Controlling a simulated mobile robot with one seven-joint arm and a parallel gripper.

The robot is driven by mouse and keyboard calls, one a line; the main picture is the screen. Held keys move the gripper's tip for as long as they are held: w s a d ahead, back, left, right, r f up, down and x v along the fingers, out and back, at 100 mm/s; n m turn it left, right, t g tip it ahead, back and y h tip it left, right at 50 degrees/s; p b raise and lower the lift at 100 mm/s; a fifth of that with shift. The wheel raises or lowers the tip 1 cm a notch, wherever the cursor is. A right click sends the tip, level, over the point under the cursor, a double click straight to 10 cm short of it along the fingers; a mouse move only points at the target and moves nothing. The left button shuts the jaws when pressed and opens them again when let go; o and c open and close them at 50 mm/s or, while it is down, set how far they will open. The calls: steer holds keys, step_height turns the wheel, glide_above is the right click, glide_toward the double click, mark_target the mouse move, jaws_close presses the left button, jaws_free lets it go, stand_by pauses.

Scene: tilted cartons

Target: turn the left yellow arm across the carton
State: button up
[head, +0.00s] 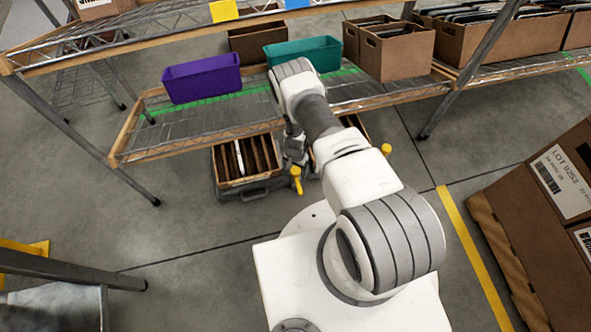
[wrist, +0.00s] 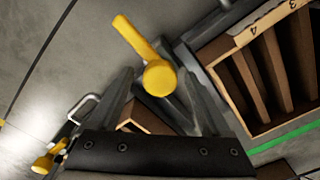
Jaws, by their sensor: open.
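The left yellow arm (head: 296,173) stands just right of the left carton (head: 230,184), which holds dividers and sits in a dark frame on the floor under the rack. In the wrist view the yellow arm (wrist: 148,58) is large, its round end toward me and its bar pointing up-left, away from the carton (wrist: 232,58) at right. My gripper (wrist: 163,85) is open, its fingers on either side of the round end; whether they touch it I cannot tell. In the head view my gripper (head: 295,150) is partly hidden by my arm.
A second yellow arm (head: 386,149) shows at right and at the wrist view's lower left (wrist: 46,162). A second carton (head: 356,124) is mostly behind my arm. The wire shelf (head: 205,125) hangs close above, with purple (head: 203,80) and teal (head: 303,53) bins.

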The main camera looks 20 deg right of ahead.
jaws_close()
stand_by(0.3)
